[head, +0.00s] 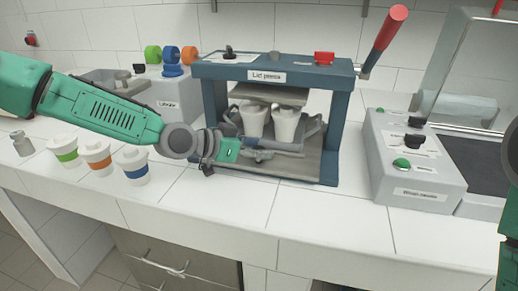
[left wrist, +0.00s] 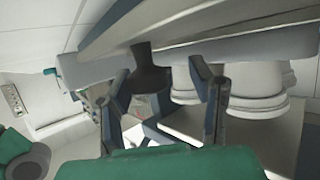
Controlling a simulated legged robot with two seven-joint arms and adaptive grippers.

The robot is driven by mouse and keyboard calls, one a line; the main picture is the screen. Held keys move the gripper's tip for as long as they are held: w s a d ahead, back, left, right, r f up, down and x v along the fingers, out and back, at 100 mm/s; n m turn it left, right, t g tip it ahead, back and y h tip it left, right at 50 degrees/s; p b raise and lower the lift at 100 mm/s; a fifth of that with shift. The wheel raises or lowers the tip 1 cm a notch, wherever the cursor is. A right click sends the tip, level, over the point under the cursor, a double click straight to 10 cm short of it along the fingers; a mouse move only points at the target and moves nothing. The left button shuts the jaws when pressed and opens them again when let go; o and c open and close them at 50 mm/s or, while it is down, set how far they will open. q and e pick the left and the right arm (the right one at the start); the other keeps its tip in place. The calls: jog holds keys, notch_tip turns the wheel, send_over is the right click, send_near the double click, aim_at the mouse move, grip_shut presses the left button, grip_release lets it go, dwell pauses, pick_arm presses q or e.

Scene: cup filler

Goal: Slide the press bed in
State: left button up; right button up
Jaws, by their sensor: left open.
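The lid press (head: 270,75) is a blue frame with a red-gripped lever. Inside it, two white cups (head: 285,126) stand on the grey press bed (head: 308,165), below the upper plate. The cups also show at the right of the left wrist view (left wrist: 256,88). My left gripper (head: 262,155) is at the front left of the press, low by the bed and cups. In the left wrist view my left gripper (left wrist: 163,92) has its fingers apart, with a dark bar-like part between them. I cannot tell whether they touch it. My right gripper is out of view.
Several lidded cups with coloured bands (head: 97,158) stand on the white counter left of the press. A grey control box (head: 412,160) stands to the right. Coloured rolls (head: 172,62) sit behind. The counter in front of the press is clear.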

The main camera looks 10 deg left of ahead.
pick_arm(q)
jog(key=shift+s+a+r, duration=0.25)
jog(key=shift+s, duration=0.1)
jog(key=v, duration=1.1)
jog(key=shift+f, duration=0.1)
jog(key=shift+a, duration=0.15)
